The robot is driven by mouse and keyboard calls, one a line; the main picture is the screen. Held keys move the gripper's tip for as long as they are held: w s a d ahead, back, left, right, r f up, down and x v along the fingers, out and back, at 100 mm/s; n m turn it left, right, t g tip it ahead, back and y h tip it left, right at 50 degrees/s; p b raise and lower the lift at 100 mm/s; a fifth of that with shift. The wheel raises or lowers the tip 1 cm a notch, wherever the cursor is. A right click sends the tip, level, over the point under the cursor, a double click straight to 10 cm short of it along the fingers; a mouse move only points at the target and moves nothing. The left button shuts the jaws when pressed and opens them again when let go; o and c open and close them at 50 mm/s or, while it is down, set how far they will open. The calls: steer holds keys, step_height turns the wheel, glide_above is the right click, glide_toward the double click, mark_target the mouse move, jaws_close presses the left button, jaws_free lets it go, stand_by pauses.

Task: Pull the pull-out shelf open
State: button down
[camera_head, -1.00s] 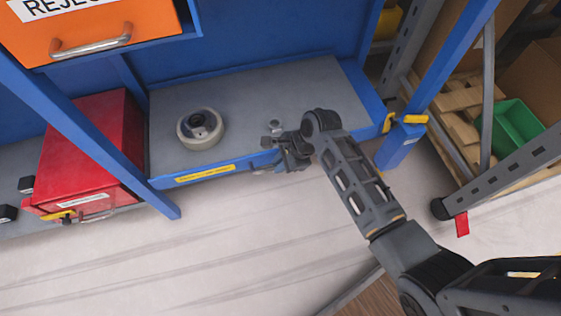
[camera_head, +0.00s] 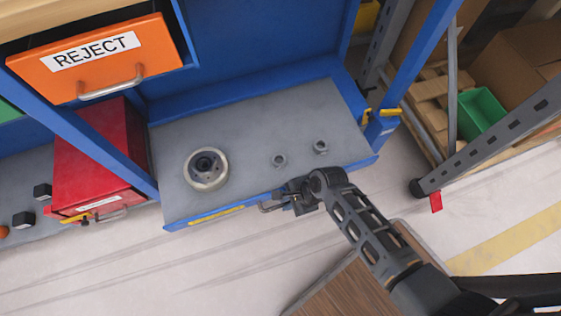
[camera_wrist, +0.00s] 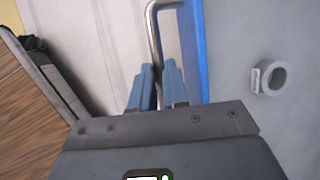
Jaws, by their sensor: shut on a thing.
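The pull-out shelf (camera_head: 240,145) is a grey board with a blue front edge and a yellow label strip. It stands out past the blue frame in the head view. A metal bar handle (camera_head: 268,208) sits on its front edge. My gripper (camera_head: 290,198) is at this handle. In the wrist view my gripper (camera_wrist: 157,85) has its blue fingers shut on the handle (camera_wrist: 153,30), beside the shelf's blue edge (camera_wrist: 195,50).
A red box (camera_head: 95,170) stands left of the shelf, behind a blue post. An orange REJECT drawer (camera_head: 95,65) hangs above. A grey rack with a green bin (camera_head: 480,110) stands at right. A wooden-topped surface (camera_head: 350,290) is near my arm. Floor in front is clear.

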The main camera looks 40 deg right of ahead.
steer(key=s+a+p, duration=0.2)
steer(key=s, duration=0.5)
steer(key=shift+s+a+p, duration=0.15)
steer(key=shift+p, duration=0.25)
steer(key=c, duration=1.1)
jaws_free()
steer(key=shift+r, duration=0.1)
steer(key=p+v, duration=0.3)
steer(key=v, duration=0.4)
steer(key=shift+r, duration=0.3)
steer(key=shift+s, duration=0.1)
